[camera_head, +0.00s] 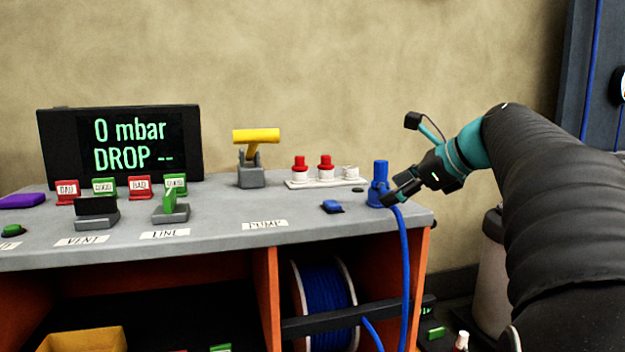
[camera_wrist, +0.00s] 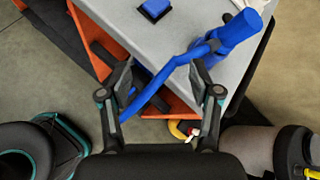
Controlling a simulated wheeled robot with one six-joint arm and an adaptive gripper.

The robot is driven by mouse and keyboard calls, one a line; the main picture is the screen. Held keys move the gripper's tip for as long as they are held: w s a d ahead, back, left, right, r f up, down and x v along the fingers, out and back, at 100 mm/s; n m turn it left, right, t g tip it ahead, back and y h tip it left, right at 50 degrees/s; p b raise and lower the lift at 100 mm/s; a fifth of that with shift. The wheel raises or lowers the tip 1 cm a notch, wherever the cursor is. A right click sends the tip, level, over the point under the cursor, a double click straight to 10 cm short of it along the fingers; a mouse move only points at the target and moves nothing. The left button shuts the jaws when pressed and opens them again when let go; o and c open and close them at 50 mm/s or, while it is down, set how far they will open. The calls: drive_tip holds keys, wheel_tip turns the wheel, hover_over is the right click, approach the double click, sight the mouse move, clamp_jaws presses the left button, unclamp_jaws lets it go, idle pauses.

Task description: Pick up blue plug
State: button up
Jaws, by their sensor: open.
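The blue plug (camera_head: 380,184) stands upright at the right end of the grey bench, with a blue hose (camera_head: 404,262) running from it over the edge and down. In the wrist view the plug (camera_wrist: 238,32) is at the upper right, beyond the right fingertip. My gripper (camera_head: 394,190) is open just to the right of the plug. In the wrist view my gripper's fingers (camera_wrist: 162,78) are apart, with the hose crossing between them. I cannot tell whether a finger touches the plug or hose.
The bench (camera_head: 318,222) carries a small blue button (camera_head: 332,206), a white strip with red-capped fittings (camera_head: 325,170), a yellow-handled lever (camera_head: 256,137) and a dark display (camera_head: 120,145) reading "0 mbar DROP --". A blue hose reel (camera_head: 325,300) sits below. Open air lies above the plug.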

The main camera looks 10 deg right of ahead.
sight(387, 164)
drive_tip(key=w+d+r+m+t, duration=0.2)
drive_tip(key=d+r+m, duration=0.35)
drive_tip(key=d, duration=0.35)
drive_tip(key=shift+n+y, duration=0.25)
drive_tip(key=shift+y, duration=0.15)
drive_tip(key=x, duration=0.7)
drive_tip(key=shift+w+a+r, duration=0.2)
drive_tip(key=shift+a+r, duration=0.1)
drive_tip(key=shift+r, duration=0.05)
drive_tip(key=shift+r+x, duration=0.15)
drive_tip(key=shift+x, duration=1.45)
drive_tip(key=shift+r+x, duration=0.15)
drive_tip(key=shift+x, duration=1.45)
drive_tip(key=shift+w+d, duration=0.1)
clamp_jaws()
